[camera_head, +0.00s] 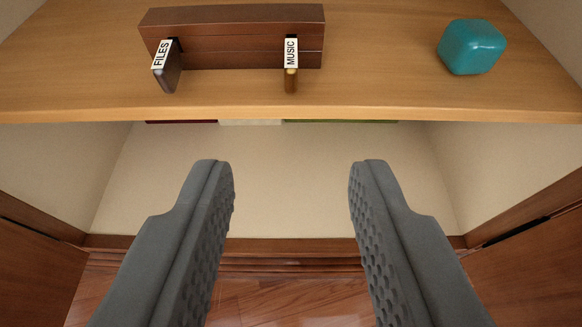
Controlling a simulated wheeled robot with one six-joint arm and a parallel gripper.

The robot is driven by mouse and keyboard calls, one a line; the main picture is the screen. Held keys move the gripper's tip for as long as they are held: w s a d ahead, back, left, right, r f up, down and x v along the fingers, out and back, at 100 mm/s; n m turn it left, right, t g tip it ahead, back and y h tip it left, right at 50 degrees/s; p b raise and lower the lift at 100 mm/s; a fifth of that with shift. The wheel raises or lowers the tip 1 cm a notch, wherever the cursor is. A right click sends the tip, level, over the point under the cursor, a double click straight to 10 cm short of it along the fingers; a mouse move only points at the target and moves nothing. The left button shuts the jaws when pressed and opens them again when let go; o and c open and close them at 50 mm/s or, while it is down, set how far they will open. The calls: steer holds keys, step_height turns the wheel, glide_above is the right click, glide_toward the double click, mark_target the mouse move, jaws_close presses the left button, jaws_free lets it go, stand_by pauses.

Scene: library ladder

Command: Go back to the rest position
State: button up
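My gripper (291,172) is open and empty in the head camera view. Its two grey textured fingers stand wide apart in front of and below the shelf edge. Nothing is between the fingertips. They appear clear of the shelf, and the gap shows only the pale surface and the wooden floor below.
A wooden shelf (380,95) crosses the top. On it stand a dark brown box (235,30), tags reading FILES (161,54) and MUSIC (291,52), and a teal rounded cube (471,47). Below the shelf is a pale recess (290,150) with side walls.

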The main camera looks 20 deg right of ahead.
steer(key=shift+r, duration=0.1)
step_height(320, 180, up, 32)
steer(key=s+n+t+y, duration=0.2)
steer(key=s+t+y, duration=0.1)
steer(key=y, duration=0.2)
steer(key=s+d+r+n+t, duration=0.1)
steer(key=s+d+r, duration=0.1)
steer(key=s+r, duration=0.9)
steer(key=s+d+r+n+t, duration=0.1)
steer(key=s+d+r, duration=0.1)
steer(key=s+r, duration=0.9)
steer(key=shift+s+d+r, duration=0.35)
steer(key=shift+s+d, duration=0.05)
steer(key=shift+s, duration=0.3)
